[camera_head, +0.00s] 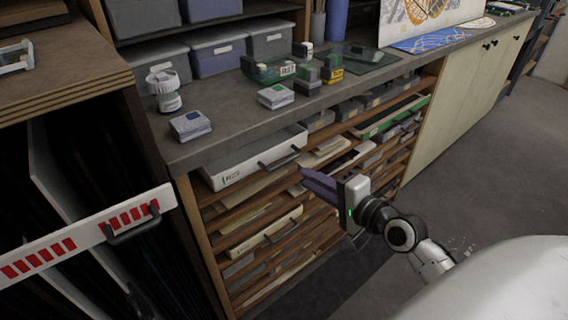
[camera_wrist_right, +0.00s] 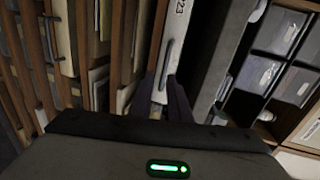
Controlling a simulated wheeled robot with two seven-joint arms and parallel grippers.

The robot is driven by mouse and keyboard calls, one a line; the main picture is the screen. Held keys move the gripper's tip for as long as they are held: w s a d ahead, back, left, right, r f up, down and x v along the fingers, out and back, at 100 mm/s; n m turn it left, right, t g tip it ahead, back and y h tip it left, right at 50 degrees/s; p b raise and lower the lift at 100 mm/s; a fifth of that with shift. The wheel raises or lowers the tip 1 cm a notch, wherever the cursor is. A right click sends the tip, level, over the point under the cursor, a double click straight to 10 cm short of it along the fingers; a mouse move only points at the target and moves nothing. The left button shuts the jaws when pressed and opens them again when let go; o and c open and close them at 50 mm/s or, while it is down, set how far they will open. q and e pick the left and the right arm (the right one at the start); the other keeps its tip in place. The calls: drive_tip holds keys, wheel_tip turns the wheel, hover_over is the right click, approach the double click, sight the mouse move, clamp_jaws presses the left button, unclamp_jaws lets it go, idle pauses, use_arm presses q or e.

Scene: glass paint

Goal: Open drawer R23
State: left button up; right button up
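The white-fronted drawer R23 (camera_head: 252,164) is the upper left one in the wooden rack and juts a little from it. Its dark bar handle (camera_head: 280,160) is at the right part of its front. My right gripper (camera_head: 306,180) is just right of and below this handle, its dark fingers pointing toward the rack. In the right wrist view the fingers (camera_wrist_right: 168,98) are apart, with the white front marked 23 (camera_wrist_right: 178,22) and its handle (camera_wrist_right: 165,68) ahead between them. The handle appears ungripped. My left gripper is out of view.
A grey worktop (camera_head: 228,128) above holds small boxes and a white jar (camera_head: 164,92). Other shelves below hold flat sheets and another handled drawer (camera_head: 264,234). A white panel with red stripes (camera_head: 85,235) juts out at left. Open floor lies right.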

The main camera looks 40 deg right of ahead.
sight(287, 162)
drive_tip(key=x, duration=0.7)
drive_tip(key=r+x, duration=0.1)
drive_tip(key=x, duration=0.2)
drive_tip(key=shift+w+d, duration=0.25)
drive_tip(key=shift+w, duration=0.05)
drive_tip(key=shift+c, duration=0.5)
clamp_jaws()
